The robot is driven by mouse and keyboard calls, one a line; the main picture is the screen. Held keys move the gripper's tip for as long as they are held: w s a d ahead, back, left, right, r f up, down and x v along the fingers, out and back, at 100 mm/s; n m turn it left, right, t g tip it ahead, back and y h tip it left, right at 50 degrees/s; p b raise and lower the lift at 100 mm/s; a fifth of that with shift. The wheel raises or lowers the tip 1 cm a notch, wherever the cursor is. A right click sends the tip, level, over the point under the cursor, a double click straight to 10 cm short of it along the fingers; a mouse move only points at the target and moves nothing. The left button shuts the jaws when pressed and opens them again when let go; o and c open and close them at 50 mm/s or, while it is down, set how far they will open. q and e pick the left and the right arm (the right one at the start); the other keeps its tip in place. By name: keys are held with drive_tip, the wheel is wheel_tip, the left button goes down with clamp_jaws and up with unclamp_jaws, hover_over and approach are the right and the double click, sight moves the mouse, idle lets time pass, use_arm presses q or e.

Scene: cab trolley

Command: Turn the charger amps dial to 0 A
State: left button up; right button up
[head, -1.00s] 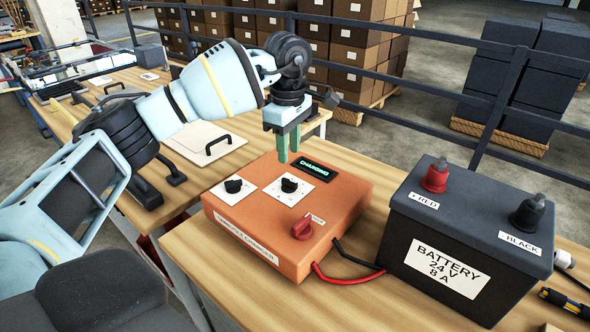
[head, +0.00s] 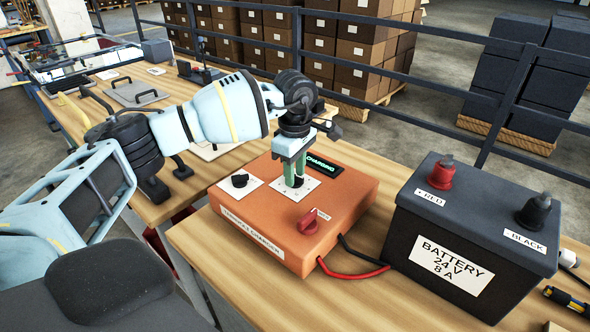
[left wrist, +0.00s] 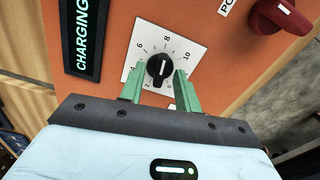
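The orange charger (head: 262,212) sits on the wooden bench. Its black dial (left wrist: 159,69) with a 0 to 10 scale shows in the left wrist view beside the lit CHARGING display (left wrist: 86,35). The dial's white pointer line runs roughly upward, towards the 8 side; the exact reading is hard to tell. My left gripper (head: 294,178) points down over this dial. In the left wrist view its green fingers (left wrist: 159,80) stand open on either side of the knob, with small gaps visible. In the head view the fingers partly hide the knob. My right gripper is not in view.
A second black dial (head: 240,181) is left of the gripper. A red knob (head: 308,222) is in front. Black and red cables (head: 355,274) run towards the large battery (head: 465,235) at right. A dark railing (head: 420,70) stands behind the bench.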

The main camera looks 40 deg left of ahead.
use_arm(q)
drive_tip(key=c, duration=0.7)
clamp_jaws()
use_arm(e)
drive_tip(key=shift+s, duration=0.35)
